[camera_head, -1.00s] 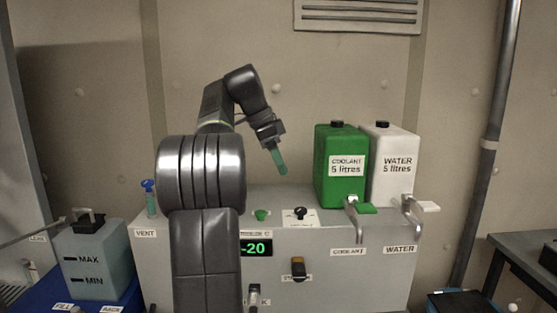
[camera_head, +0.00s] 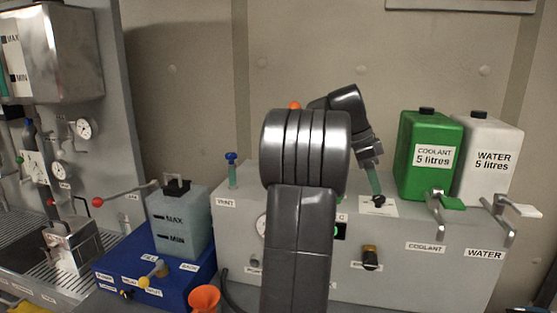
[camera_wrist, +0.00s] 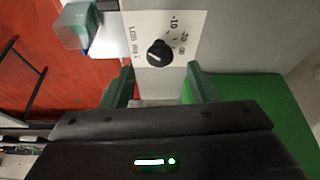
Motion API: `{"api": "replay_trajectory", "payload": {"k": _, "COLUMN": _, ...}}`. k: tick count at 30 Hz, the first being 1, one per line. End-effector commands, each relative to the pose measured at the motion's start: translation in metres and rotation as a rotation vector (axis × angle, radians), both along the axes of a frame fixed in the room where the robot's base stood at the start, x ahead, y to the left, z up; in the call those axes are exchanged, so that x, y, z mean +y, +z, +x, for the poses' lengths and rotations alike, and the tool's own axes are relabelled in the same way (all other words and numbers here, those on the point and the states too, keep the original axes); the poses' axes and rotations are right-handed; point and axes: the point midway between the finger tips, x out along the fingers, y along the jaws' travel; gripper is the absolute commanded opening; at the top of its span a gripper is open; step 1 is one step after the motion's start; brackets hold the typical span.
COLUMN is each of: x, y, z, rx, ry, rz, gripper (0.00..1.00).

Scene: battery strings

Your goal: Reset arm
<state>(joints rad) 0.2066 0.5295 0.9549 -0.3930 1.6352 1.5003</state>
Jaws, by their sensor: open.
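My arm rises in the middle of the head view and bends over to the right. A black knob (camera_wrist: 160,53) on a white plate marked -10 and -20 shows just beyond the fingertips. The same knob (camera_head: 379,200) shows just below the gripper in the head view. I cannot tell whether the fingers touch it.
The green coolant can (camera_head: 428,158) and white water can (camera_head: 489,160) stand close at the right, with levers (camera_head: 436,212) in front. A grey-blue tank (camera_head: 181,226) on a blue base (camera_head: 140,262), an orange funnel (camera_head: 205,298) and a metal box (camera_head: 62,65) are at the left.

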Motion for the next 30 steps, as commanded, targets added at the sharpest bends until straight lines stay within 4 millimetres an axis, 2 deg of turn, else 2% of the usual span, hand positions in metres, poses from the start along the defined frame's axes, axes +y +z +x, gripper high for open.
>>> {"api": "replay_trajectory", "payload": {"k": 6, "x": -0.012, "y": -0.028, "z": -0.002, "rx": 0.001, "ry": -0.002, "rz": 0.000, "gripper": 0.54}}
{"api": "replay_trajectory", "payload": {"k": 12, "x": -0.015, "y": -0.037, "z": -0.003, "rx": 0.000, "ry": -0.001, "rz": 0.000, "gripper": 0.54}}
{"api": "replay_trajectory", "payload": {"k": 23, "x": -0.015, "y": -0.036, "z": -0.002, "rx": -0.001, "ry": 0.004, "rz": 0.000, "gripper": 0.54}}
{"api": "replay_trajectory", "payload": {"k": 26, "x": -0.012, "y": -0.030, "z": -0.002, "rx": -0.002, "ry": 0.002, "rz": -0.001, "gripper": 0.54}}
{"api": "replay_trajectory", "payload": {"k": 30, "x": -0.005, "y": -0.012, "z": 0.000, "rx": -0.003, "ry": 0.002, "rz": -0.002, "gripper": 0.54}}
